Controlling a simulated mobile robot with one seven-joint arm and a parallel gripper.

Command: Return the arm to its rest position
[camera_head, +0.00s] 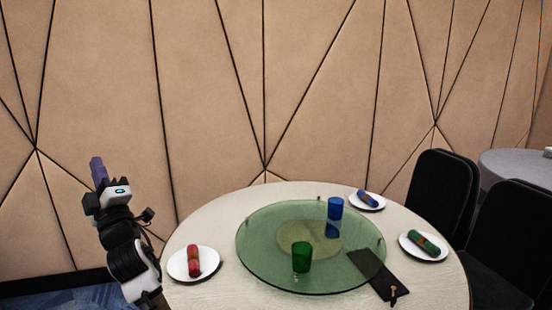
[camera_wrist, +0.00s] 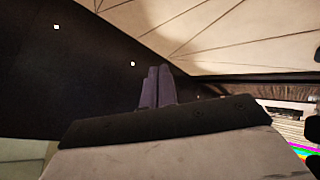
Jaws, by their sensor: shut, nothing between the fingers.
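My arm stands raised at the left of the round table (camera_head: 215,290) in the head view. My gripper (camera_head: 98,162) points upward, well above and to the left of the table, and touches nothing there. In the wrist view my gripper (camera_wrist: 158,72) shows its two purple-grey fingers side by side, shut, with nothing held. Beyond the fingers are a dark surface and the tan panelled wall (camera_wrist: 205,30).
Black chairs (camera_head: 445,190) are at right. Air around my gripper is clear.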

